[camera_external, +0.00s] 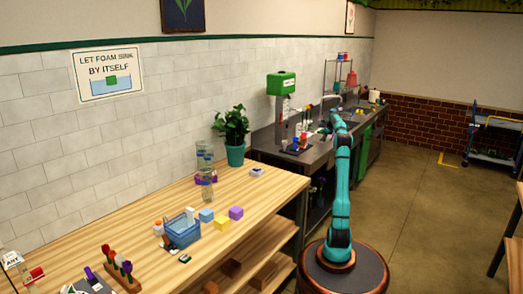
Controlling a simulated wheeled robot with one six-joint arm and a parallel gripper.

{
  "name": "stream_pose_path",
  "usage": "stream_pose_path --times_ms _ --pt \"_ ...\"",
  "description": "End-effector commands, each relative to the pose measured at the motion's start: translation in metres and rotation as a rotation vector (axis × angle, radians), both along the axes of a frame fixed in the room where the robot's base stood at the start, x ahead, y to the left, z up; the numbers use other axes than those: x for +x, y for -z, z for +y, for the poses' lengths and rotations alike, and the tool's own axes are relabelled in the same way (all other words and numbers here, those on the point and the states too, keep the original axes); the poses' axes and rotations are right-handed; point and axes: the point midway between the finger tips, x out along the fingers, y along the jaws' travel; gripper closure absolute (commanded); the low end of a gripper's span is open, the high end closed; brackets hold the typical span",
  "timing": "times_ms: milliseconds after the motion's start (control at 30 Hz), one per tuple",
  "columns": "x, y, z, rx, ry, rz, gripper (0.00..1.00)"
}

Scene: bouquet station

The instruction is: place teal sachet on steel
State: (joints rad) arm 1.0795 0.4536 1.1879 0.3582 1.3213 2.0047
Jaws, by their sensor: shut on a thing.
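My arm reaches over the dark steel counter (263,139) along the back wall. My gripper (326,132) is low over the counter, near the sink area. It is small and partly merged with the clutter there. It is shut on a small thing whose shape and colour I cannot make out. I cannot pick out the teal sachet with certainty anywhere in this view. I cannot tell whether the held thing touches the steel.
Small coloured items on a dark tray (292,151) and a green dispenser (281,84) stand left of my gripper. A rack (338,72) stands behind. The wooden table (263,190) holds a plant (234,132), a blue basket (182,232) and several blocks.

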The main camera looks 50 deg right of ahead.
Motion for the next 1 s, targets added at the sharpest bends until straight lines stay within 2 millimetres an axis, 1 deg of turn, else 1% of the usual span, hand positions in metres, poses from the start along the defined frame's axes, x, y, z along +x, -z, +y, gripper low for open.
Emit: stream_pose_path --times_ms 33,100,267,533,933,967,1000 --pt "0.000 0.007 0.000 0.000 0.000 0.000 0.86" --pt "0.000 0.013 0.000 0.001 0.000 0.000 0.86" --pt "0.000 0.022 0.000 -0.001 0.000 0.000 0.86" --pt "0.000 0.053 0.001 0.001 0.000 0.001 0.86" --pt "0.000 0.057 0.000 -0.001 0.000 0.000 0.86" --pt "0.000 0.057 0.000 -0.001 -0.001 0.000 0.57" --pt "0.000 0.057 0.000 -0.001 -0.001 0.000 0.50"
